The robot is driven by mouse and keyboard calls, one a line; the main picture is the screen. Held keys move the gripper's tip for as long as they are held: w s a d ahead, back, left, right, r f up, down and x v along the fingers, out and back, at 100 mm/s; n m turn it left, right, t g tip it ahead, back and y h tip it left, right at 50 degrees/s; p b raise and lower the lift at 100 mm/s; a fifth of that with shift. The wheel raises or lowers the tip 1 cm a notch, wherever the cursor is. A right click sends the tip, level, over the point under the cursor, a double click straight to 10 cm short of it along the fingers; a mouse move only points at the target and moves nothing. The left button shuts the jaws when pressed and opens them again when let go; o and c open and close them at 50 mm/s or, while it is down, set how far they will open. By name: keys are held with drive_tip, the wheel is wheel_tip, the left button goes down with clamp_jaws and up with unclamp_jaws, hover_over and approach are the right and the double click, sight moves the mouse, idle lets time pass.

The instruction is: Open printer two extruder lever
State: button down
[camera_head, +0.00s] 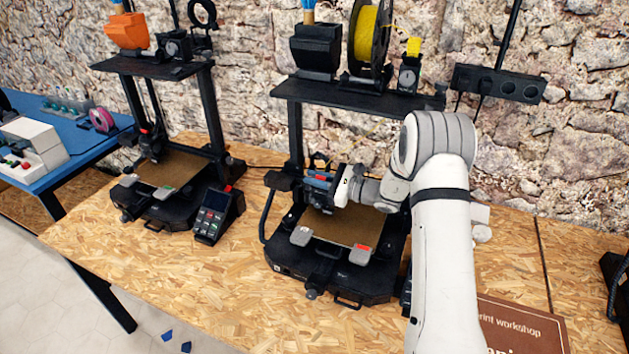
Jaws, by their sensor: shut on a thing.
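The black printer with the yellow spool (370,30), in the middle of the view, is the one my arm reaches; I take it as printer two (350,90). My gripper (318,186) is at its print head, above the brown bed (345,228), coming in from the right. The fingers are shut on a small part at the print head, apparently the extruder lever. The lever itself is too small and too covered by the gripper to make out, and its angle cannot be told. A blue part shows beside the fingers.
Another printer (175,185) with an orange hopper (127,32) stands to the left. A black keypad unit (215,214) sits between the printers. A brown sign (520,325) lies front right. The front left of the wooden table (150,275) is clear. A stone wall is behind.

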drive_tip(key=c, duration=1.5)
unclamp_jaws()
drive_tip(key=shift+o, duration=0.2)
drive_tip(key=b+v, duration=0.2)
drive_tip(key=v, duration=0.6)
